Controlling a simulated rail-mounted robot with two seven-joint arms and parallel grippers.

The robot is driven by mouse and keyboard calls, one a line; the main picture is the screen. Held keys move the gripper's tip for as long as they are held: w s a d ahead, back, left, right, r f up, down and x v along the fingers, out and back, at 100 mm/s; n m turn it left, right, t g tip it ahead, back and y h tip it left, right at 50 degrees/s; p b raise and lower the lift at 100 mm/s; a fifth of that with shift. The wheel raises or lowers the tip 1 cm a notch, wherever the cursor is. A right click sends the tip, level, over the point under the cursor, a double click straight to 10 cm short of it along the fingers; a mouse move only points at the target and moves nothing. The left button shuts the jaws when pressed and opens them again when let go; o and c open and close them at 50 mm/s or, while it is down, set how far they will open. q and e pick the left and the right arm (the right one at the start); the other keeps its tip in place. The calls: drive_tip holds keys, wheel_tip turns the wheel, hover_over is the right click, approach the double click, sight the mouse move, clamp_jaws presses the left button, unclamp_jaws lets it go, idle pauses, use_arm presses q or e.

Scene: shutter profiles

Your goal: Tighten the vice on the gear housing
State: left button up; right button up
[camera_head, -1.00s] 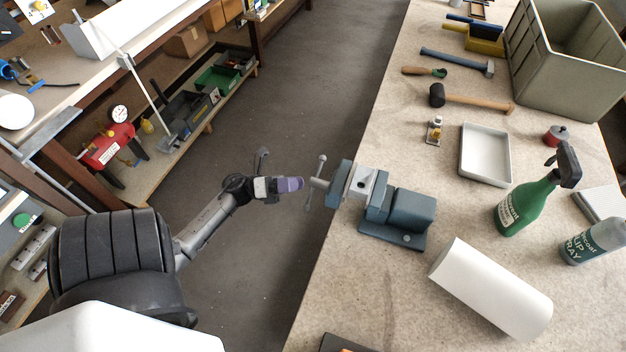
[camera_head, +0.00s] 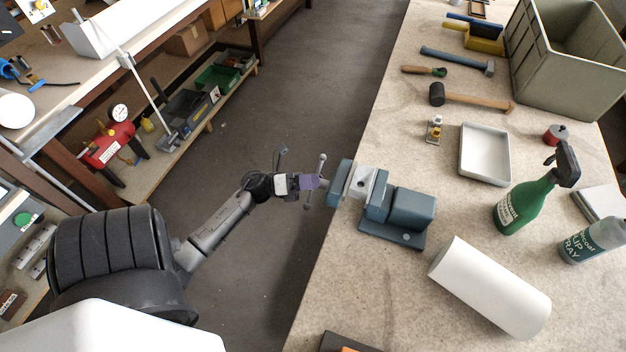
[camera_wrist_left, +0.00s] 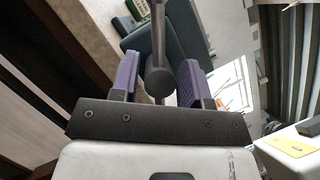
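The blue-grey vice (camera_head: 408,212) is at the bench's left edge. A light grey metal block, apparently the gear housing (camera_head: 361,183), sits between its jaws. The vice's T-handle (camera_head: 322,165) points out over the aisle. My left gripper (camera_head: 310,183) is at the handle, with its purple fingers towards the vice. In the left wrist view, the handle's round hub (camera_wrist_left: 158,80) and bar lie between the two fingers, with gaps on both sides, so the gripper is open around it. The vice body (camera_wrist_left: 183,30) shows behind. My right gripper is not in view.
The bench holds a white roll (camera_head: 490,287), a green spray bottle (camera_head: 525,203), a white tray (camera_head: 485,155), a mallet (camera_head: 470,100) and a large crate (camera_head: 570,60). The aisle floor (camera_head: 310,90) beside the bench is clear.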

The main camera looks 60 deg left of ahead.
use_arm(q)
clamp_jaws()
drive_tip(key=m+b, duration=0.2)
drive_tip(key=m+h+b, duration=0.1)
drive_tip(key=b, duration=0.2)
drive_tip(key=shift+f+m+h, duration=0.3)
drive_tip(key=shift+f+m, duration=0.05)
drive_tip(key=shift+m, duration=0.05)
drive_tip(key=shift+r+m+h+b, duration=0.15)
drive_tip(key=shift+m+h+b, duration=0.25)
drive_tip(key=shift+m+b, duration=0.4)
drive_tip(key=shift+r, duration=0.2)
drive_tip(key=shift+o, duration=1.4)
unclamp_jaws()
drive_tip(key=v, duration=1.4)
drive_tip(key=shift+r+b, duration=0.2)
drive_tip(key=shift+b, duration=0.1)
